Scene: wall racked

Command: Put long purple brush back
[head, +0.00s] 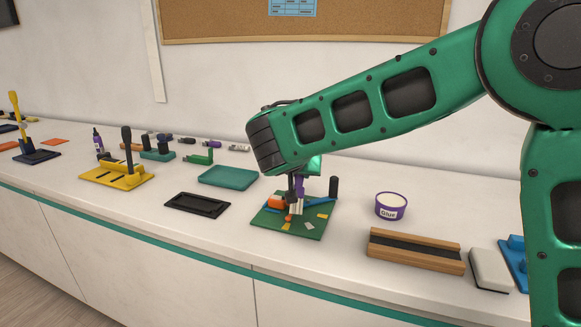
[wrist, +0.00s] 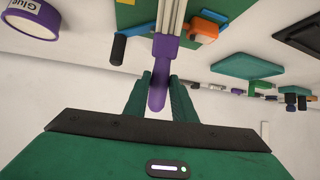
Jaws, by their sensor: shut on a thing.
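The long purple brush (wrist: 158,90) has a purple handle and a pale, light-coloured far part. My gripper (wrist: 157,98) is shut on its handle in the wrist view. In the head view the brush (head: 300,186) hangs roughly upright below my gripper (head: 298,178), over the green board (head: 270,221). Its pale lower part is close to the board; I cannot tell if it touches. My gripper hides part of the handle in the head view.
An orange block (head: 276,202), a blue piece and small yellow pieces are on the green board. A black post (head: 333,187) stands at its back right. A glue tub (head: 391,206) and a wooden grooved block (head: 415,250) are to the right. A black tray (head: 184,209) is left.

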